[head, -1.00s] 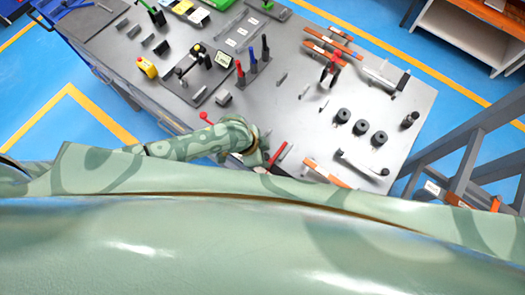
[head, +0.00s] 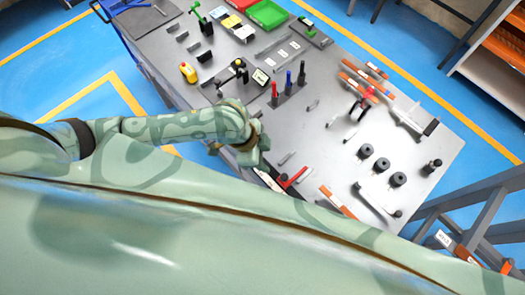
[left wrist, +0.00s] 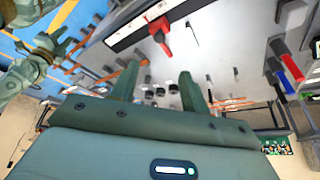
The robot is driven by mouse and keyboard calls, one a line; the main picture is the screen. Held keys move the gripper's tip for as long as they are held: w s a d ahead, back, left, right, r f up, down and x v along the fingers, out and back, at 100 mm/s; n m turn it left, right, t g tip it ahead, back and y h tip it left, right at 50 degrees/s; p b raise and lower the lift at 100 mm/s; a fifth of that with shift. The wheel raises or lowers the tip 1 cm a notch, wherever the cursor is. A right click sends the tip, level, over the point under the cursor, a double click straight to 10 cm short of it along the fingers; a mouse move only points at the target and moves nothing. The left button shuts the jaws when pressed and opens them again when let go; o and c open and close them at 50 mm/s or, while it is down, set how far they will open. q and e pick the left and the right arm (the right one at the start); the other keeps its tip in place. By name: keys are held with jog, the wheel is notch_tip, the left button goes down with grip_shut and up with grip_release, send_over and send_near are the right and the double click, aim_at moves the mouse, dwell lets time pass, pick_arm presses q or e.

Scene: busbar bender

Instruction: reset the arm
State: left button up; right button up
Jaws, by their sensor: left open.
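My left arm comes in from the left in the head view, and its gripper (head: 258,158) is over the near left edge of the grey workbench (head: 330,140). In the left wrist view the two fingers of this gripper (left wrist: 158,85) stand well apart with nothing between them. A tool with a red handle (head: 293,178) is close to the right of the gripper in the head view; a red part (left wrist: 160,35) also shows ahead of the fingers in the wrist view. At the wrist view's left edge, a green arm part of mine (left wrist: 40,60) shows, perhaps the right gripper; its jaws are unclear.
The bench holds black cylinders (head: 381,165), upright red, blue and black-handled tools (head: 289,83), orange-and-grey bars (head: 363,80), a yellow object (head: 188,72) and a green tray (head: 267,13). A grey metal frame (head: 470,205) stands at the right. Blue floor lies left of the bench.

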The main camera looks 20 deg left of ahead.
pick_arm(q)
jog(key=shift+a+r, duration=0.15)
jog(key=shift+r, duration=0.1)
dwell(0.4)
